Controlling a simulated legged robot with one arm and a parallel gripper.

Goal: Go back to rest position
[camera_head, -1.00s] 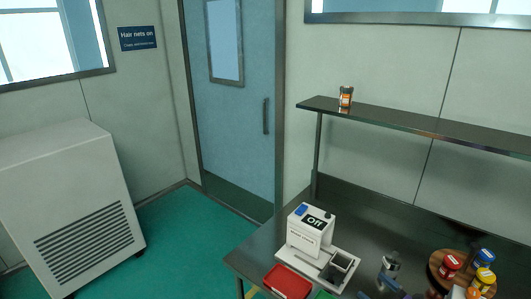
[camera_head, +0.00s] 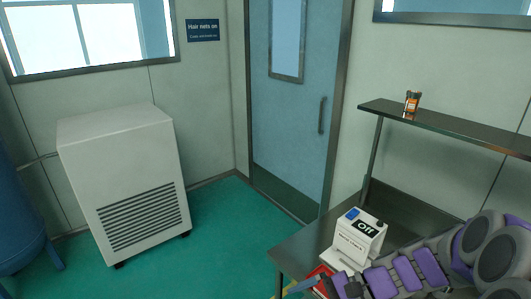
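My grey and purple arm reaches in from the lower right, across the front of the dark bench (camera_head: 300,248). A white machine (camera_head: 352,246) with a display reading "Off" stands on the bench just behind the arm.
A shelf (camera_head: 450,125) above the bench carries a small orange-labelled jar (camera_head: 412,102). A white vented cabinet (camera_head: 120,170) stands on the green floor at left, beside a blue drum (camera_head: 18,215). A closed blue door (camera_head: 290,120) is behind. Floor between cabinet and bench is clear.

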